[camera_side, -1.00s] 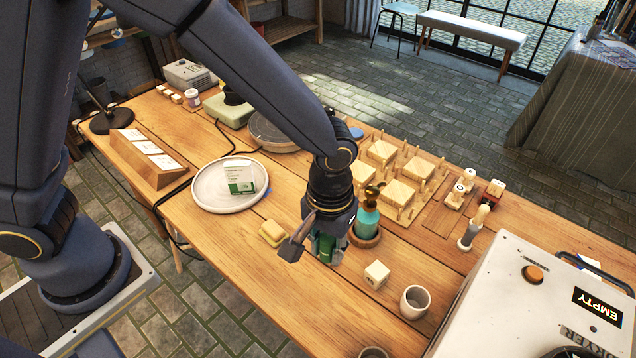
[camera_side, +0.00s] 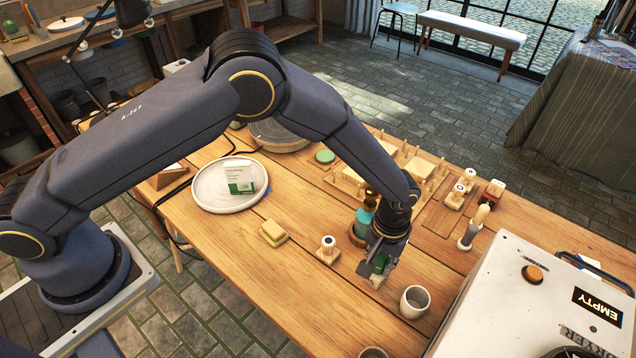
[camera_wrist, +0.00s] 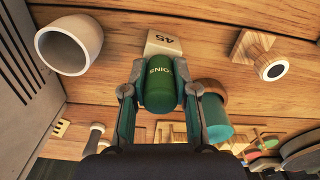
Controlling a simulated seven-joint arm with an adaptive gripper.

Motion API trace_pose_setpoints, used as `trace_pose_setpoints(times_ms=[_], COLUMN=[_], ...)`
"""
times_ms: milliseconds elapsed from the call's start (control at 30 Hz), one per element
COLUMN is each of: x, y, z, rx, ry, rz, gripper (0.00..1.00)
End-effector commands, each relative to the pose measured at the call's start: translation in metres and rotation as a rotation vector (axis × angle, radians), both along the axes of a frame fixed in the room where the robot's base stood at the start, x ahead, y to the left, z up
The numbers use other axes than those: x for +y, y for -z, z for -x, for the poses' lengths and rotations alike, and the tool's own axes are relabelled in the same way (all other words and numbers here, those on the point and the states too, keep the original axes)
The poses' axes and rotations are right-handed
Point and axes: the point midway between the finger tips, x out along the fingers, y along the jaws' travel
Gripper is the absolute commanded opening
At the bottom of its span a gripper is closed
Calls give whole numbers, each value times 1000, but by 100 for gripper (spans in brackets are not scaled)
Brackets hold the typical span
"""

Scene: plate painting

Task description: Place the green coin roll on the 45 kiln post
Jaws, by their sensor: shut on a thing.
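My gripper (camera_wrist: 160,95) is shut on the green coin roll (camera_wrist: 161,90), a green cylinder with pale lettering, upside down in the wrist view. In the side view my gripper (camera_side: 378,264) is at the front right of the table, over the 45 kiln post. That post is a pale wooden block marked 45 (camera_wrist: 164,42); in the side view only a little of it (camera_side: 376,282) shows below the fingers. The roll overlaps the post in the wrist view. I cannot tell whether they touch.
A grey cup (camera_side: 414,301) stands close right of the post. The white dryer box (camera_side: 530,310) is at right.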

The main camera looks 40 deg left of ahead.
Motion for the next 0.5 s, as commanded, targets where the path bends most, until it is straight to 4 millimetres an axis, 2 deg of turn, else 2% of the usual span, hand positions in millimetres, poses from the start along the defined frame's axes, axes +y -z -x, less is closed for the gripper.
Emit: trace_pose_setpoints(times_ms=[300, 333, 500], x=[0, 0, 0], y=[2, 3, 2], z=[0, 0, 0], rx=[-1, -1, -1], ry=[0, 0, 0], rz=[1, 1, 1], gripper=[0, 30, 48])
